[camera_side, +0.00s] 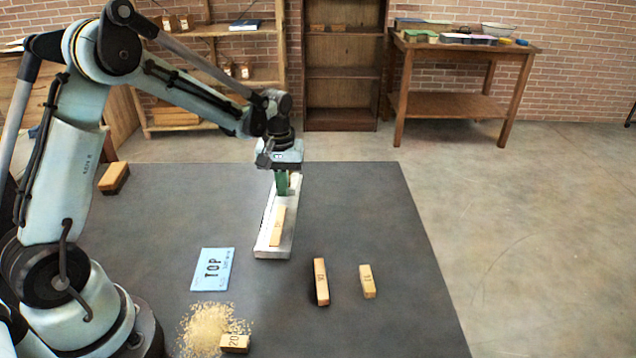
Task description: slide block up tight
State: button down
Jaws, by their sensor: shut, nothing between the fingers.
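A pale metal tray or channel (262,243) lies lengthwise on the dark table. A wooden block (278,227) lies in its near half, with a marking too small to read. My gripper (282,190) is shut and empty, pointing down over the far half of the channel, beyond the block's far end. Its green fingers partly hide a small pale piece (294,181) in the far half. I cannot tell whether the fingertips touch the channel or the block.
Two wooden blocks stand apart to the right, a darker-sided one (320,281) and a lighter one (367,281). A blue card reading TOP (213,269) lies to the left. A block marked 20 (235,343) lies by spilled grains (204,325). A brown block (114,178) sits far left.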

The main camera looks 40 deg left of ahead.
jog(key=shift+w+a, duration=0.45)
jog(key=shift+w, duration=0.05)
dwell(0.6)
jog(key=c, duration=1.8)
grip_release()
jog(key=o, duration=0.9)
jog(key=shift+r, duration=3.5)
jog(key=shift+s+d, duration=0.1)
